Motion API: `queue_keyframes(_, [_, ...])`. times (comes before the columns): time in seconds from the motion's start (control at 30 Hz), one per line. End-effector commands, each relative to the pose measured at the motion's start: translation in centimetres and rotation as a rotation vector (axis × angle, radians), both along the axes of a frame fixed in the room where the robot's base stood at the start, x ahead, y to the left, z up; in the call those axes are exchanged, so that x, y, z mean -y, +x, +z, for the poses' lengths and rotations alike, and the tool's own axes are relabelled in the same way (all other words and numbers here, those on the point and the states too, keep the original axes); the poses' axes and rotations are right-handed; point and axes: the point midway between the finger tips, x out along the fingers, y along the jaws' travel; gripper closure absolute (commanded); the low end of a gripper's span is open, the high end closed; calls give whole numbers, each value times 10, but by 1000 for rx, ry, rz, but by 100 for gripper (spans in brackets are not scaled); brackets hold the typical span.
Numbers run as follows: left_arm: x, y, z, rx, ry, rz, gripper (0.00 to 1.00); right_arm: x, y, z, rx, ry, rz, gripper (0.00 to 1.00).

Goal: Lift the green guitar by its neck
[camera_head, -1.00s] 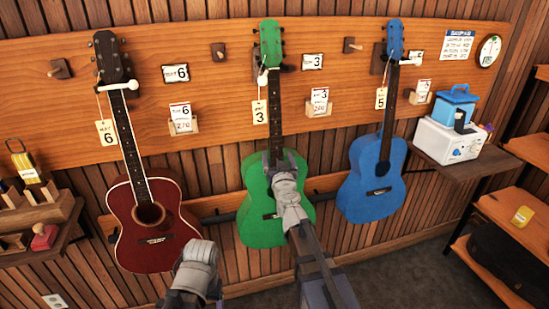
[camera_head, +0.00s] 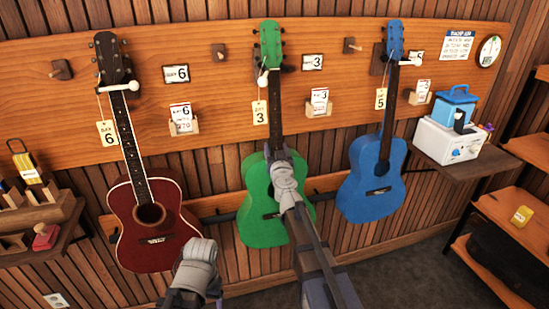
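The green guitar (camera_head: 259,216) hangs upright on the wall board, its headstock at a wall hook. A tag with a 3 hangs beside its neck (camera_head: 274,105). My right gripper (camera_head: 276,146) is at the lower end of the neck, where it meets the body, and its wrist covers part of the body. Its fingers are small and dark there, and I cannot tell whether they are open or shut on the neck. My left arm's wrist (camera_head: 197,265) is low in front of the red guitar; its fingers do not show.
A dark red guitar (camera_head: 169,192) hangs on the left and a blue guitar (camera_head: 366,160) on the right. A white box with a blue case (camera_head: 452,105) stands on a right shelf. A left shelf (camera_head: 50,214) holds small items. Card holders and pegs stick out from the wall board (camera_head: 210,100).

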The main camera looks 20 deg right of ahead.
Motion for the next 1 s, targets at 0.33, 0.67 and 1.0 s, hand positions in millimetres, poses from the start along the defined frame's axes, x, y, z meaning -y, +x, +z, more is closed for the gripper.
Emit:
queue_keyframes(0.33, [0,0,0,0,0,0,24,0,0,0,0,0,1,75])
queue_keyframes(0.67, [0,0,0,0,0,0,24,-1,0,0,0,0,1,100])
queue_keyframes(1.0, [0,0,0,0,0,0,24,-1,0,0,0,-1,1,100])
